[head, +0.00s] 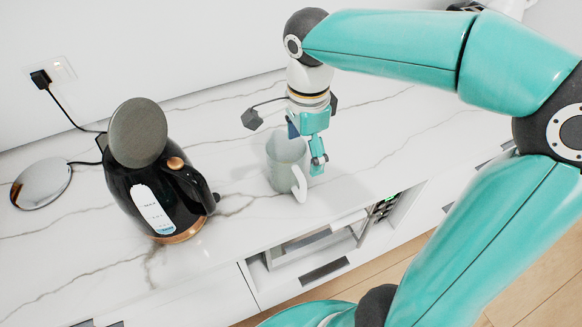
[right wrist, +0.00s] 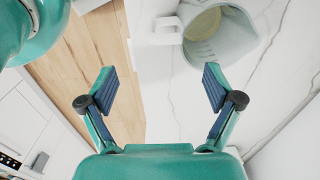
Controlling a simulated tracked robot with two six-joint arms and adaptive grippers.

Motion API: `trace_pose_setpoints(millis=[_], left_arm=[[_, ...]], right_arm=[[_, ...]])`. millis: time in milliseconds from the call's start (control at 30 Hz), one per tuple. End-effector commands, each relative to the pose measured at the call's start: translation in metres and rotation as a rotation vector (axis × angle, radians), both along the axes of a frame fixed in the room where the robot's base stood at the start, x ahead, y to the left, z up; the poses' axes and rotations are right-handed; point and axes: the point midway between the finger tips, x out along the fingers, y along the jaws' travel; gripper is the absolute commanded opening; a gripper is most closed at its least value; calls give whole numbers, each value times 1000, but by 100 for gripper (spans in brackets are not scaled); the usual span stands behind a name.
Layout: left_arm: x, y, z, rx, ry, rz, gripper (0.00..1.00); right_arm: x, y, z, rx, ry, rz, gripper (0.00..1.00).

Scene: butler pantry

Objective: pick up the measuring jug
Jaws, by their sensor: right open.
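The measuring jug (head: 286,160) is pale grey-green and stands upright on the white marble counter, its handle toward the counter's front edge. My right gripper (head: 304,145) is right at the jug in the head view, overlapping its rim and right side. In the right wrist view, the jug (right wrist: 222,32) is at the top right, its handle (right wrist: 168,28) pointing left. The open, empty fingers of my right gripper (right wrist: 159,88) are below it in the picture, with a gap between them and the jug. I cannot tell whether anything touches. My left gripper is not in view.
A black kettle (head: 150,190) with copper trim stands on the counter (head: 235,235) left of the jug. A round shiny plate (head: 41,184) lies farther left, with a cord toward the wall socket (head: 62,70). An open drawer (head: 318,245) is below the counter's front edge.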

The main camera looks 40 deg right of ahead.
Motion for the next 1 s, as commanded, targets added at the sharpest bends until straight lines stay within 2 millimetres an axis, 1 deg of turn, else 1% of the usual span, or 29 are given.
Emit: trace_pose_setpoints(millis=[33, 200, 300, 467, 567, 700, 800, 900, 1000], left_arm=[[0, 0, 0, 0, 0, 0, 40], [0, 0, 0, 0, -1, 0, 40], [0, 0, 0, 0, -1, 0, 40], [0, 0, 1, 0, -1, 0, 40], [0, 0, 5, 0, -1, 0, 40], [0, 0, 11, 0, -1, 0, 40], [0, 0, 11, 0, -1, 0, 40], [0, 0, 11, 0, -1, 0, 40], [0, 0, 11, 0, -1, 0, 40]], right_arm=[[0, 0, -13, -1, 7, 2, 90], [2, 2, -43, 0, 5, 7, 90], [3, 3, -53, 0, 2, 9, 90], [4, 4, -61, -1, 1, 12, 90], [4, 5, -70, -1, 4, 13, 90], [5, 7, -90, 1, 6, 13, 90], [6, 7, -103, 0, 3, 12, 90], [6, 7, -109, 0, 2, 12, 90], [6, 7, -110, -1, 0, 12, 90]])
